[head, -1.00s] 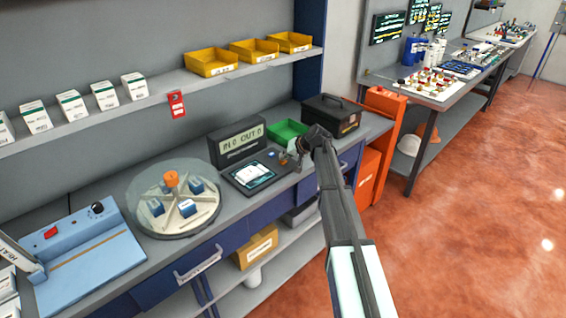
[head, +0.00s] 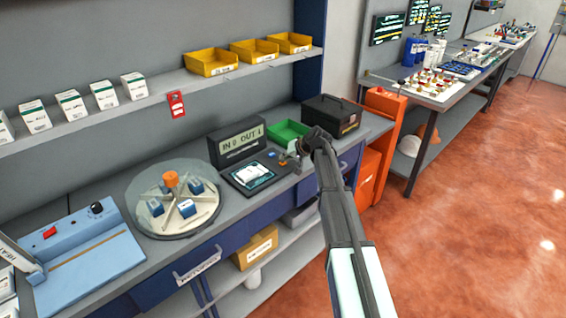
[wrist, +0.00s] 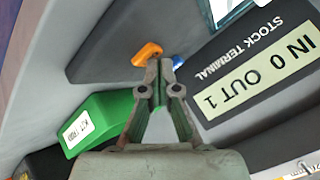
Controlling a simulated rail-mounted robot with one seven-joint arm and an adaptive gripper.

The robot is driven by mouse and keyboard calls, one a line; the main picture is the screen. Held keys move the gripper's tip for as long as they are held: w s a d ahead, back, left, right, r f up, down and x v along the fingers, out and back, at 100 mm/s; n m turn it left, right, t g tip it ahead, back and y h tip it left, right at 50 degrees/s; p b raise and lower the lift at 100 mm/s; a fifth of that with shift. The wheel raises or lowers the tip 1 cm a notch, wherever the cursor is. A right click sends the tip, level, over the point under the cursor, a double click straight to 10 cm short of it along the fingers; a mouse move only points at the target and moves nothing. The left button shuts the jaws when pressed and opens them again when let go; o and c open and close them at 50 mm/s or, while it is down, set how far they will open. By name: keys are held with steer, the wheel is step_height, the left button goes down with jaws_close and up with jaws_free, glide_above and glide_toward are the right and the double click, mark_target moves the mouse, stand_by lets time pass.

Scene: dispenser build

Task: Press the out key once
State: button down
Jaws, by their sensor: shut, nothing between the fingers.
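The stock terminal (wrist: 262,62) has a display reading "IN 0 OUT 1"; its screen also shows in the head view (head: 241,143). A dark pad (wrist: 120,35) in front of it carries an orange key (wrist: 147,53) and a blue key (wrist: 178,61), partly hidden by my fingers. I cannot read a label on either key. My gripper (wrist: 161,68) is shut and empty, with its fingertips close beside the orange key. I cannot tell whether they touch it. In the head view my gripper (head: 292,156) is over the right end of the pad.
A green bin (wrist: 100,123) stands close beside my gripper, with a black box (head: 331,115) to its right in the head view. A round covered carousel (head: 173,230) and a light-blue device (head: 85,262) stand to the left. Yellow bins (head: 212,62) sit on the shelf above.

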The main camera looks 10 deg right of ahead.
steer(key=shift+r, duration=0.9)
steer(key=shift+r, duration=0.1)
steer(key=shift+r+p, duration=1.05)
steer(key=shift+r, duration=1.35)
